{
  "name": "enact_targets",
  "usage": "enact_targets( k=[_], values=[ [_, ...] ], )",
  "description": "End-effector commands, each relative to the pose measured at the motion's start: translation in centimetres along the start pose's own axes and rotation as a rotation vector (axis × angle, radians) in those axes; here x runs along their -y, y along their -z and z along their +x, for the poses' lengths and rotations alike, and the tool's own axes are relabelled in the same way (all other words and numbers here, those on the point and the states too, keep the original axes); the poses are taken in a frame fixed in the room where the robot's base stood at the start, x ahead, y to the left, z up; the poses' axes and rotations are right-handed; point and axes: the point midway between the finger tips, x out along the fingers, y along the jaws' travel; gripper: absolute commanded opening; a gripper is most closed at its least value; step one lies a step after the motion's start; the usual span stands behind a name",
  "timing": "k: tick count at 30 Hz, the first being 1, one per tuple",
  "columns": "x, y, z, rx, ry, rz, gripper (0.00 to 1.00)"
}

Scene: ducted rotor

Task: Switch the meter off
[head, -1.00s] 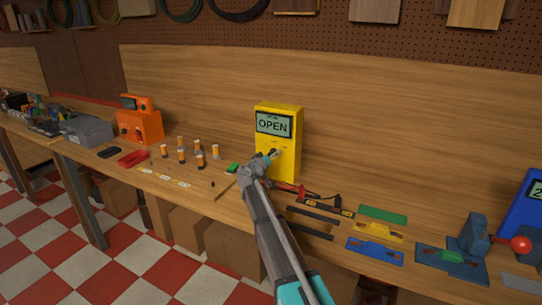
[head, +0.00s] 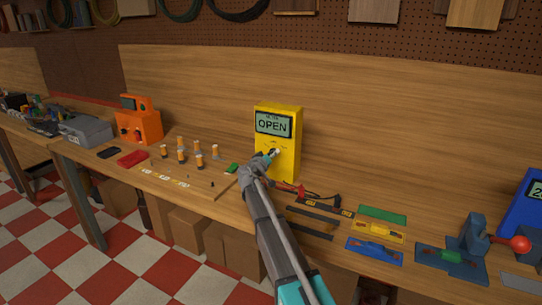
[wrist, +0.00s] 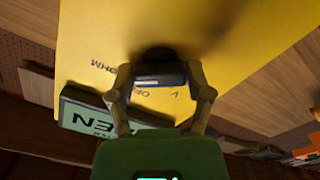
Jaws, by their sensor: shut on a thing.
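The yellow meter (head: 293,166) stands upright on the bench against the wooden back panel. Its display (head: 273,124) reads "OPEN". In the wrist view the meter's face (wrist: 230,40) appears upside down, with "OHM" and "V" labels around a dark dial knob (wrist: 159,72). The display (wrist: 85,115) shows there at the lower left. My gripper (head: 274,154) is at the dial. In the wrist view its two fingers (wrist: 160,84) are shut on the knob from either side. Which label the knob points at is unclear.
Red and black probes (head: 290,188) lie right of my arm, near coloured flat pieces (head: 380,214). To the left are several orange-and-white cylinders (head: 200,160) on a board, and an orange device (head: 138,127). A blue meter (head: 523,207) stands at the far right.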

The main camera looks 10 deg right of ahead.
Motion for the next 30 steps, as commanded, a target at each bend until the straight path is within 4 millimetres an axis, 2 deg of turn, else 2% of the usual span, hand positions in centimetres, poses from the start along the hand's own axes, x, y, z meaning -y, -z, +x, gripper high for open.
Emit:
enact_targets(
  k=[8, 14, 30],
  values=[
    [0.16, 0.12, -0.06, -0.002, 0.001, -0.045, 0.18],
    [0.17, 0.15, -0.05, -0.003, 0.001, -0.141, 0.18],
    [0.19, 0.19, -0.02, -0.004, 0.001, -0.611, 0.18]
  ],
)
